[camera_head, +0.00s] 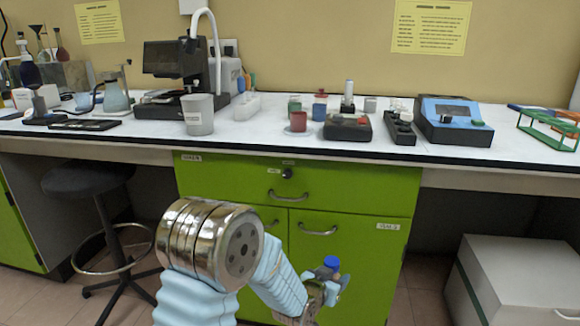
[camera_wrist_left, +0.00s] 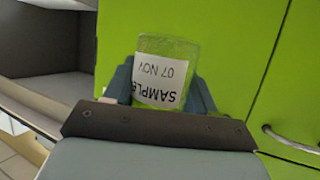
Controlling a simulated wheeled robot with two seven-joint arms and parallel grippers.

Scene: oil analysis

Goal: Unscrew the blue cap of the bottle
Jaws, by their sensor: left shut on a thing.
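The bottle (camera_wrist_left: 168,68) is held in my left gripper (camera_wrist_left: 165,88), between its two fingers. In the left wrist view it has clear yellow-green sides and a white label reading "SAMPLE 07 NOV", upside down in the picture. In the head view its blue cap (camera_head: 332,262) shows on top, above my left gripper (camera_head: 328,280), in front of the green cabinet and below the counter edge. The cap does not show in the left wrist view. The right gripper is not in view.
The white counter (camera_head: 265,133) carries a grey cup (camera_head: 198,114), a red cup (camera_head: 298,121), a blue-topped device (camera_head: 452,118) and a green rack (camera_head: 548,127). A black stool (camera_head: 88,179) stands left; a white box (camera_head: 520,285) sits on the floor right.

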